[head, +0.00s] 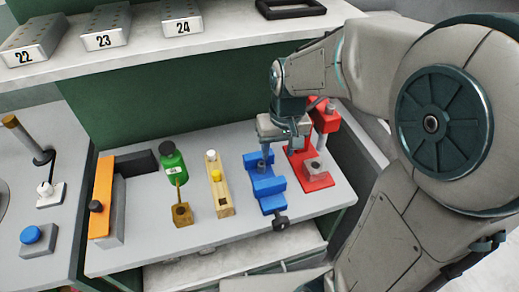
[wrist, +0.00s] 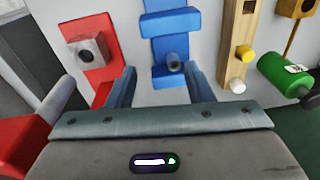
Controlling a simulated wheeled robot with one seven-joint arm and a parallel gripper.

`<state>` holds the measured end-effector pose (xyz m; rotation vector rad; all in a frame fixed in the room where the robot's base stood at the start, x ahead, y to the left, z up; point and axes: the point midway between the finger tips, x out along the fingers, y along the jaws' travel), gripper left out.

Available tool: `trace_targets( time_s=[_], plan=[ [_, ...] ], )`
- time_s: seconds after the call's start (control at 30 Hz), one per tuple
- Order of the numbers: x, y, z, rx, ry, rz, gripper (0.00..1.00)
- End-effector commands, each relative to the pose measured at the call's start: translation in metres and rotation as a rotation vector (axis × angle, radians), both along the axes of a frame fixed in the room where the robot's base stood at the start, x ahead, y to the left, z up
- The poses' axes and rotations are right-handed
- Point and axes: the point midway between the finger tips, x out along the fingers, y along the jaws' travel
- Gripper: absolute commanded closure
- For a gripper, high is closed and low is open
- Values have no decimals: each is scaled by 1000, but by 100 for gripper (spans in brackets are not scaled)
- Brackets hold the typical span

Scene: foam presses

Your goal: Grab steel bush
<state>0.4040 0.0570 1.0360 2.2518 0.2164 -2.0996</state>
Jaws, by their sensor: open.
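A small dark grey cylinder, which looks like the steel bush (wrist: 173,63), stands at the blue vice (wrist: 171,22). In the head view the bush (head: 262,164) shows on the blue vice (head: 266,185), just below my gripper (head: 281,151). My gripper (wrist: 160,72) is open and empty, with its two fingers pointing at the vice. In the wrist view the bush appears between the fingertips, nearer the right finger. I cannot tell how far above it the fingers are.
A red press (head: 325,118) with a grey holed block (head: 314,168) stands close to the right of my gripper. Left of the vice are a wooden block (head: 219,190), a green bottle (head: 173,163) and an orange bar (head: 101,197). A shelf (head: 230,40) runs behind.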

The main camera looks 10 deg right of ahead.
Motion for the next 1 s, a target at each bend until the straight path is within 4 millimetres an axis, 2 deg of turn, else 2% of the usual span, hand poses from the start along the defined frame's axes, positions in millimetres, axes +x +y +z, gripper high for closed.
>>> trace_targets(
  time_s=[0.1,0.33,0.77,1.0],
  plan=[
    [20,15,-15,-24,34,27,53],
    [42,31,-34,-59,60,55,53],
    [46,34,-72,-68,67,61,53],
    [46,34,-104,-68,68,60,53]
  ],
)
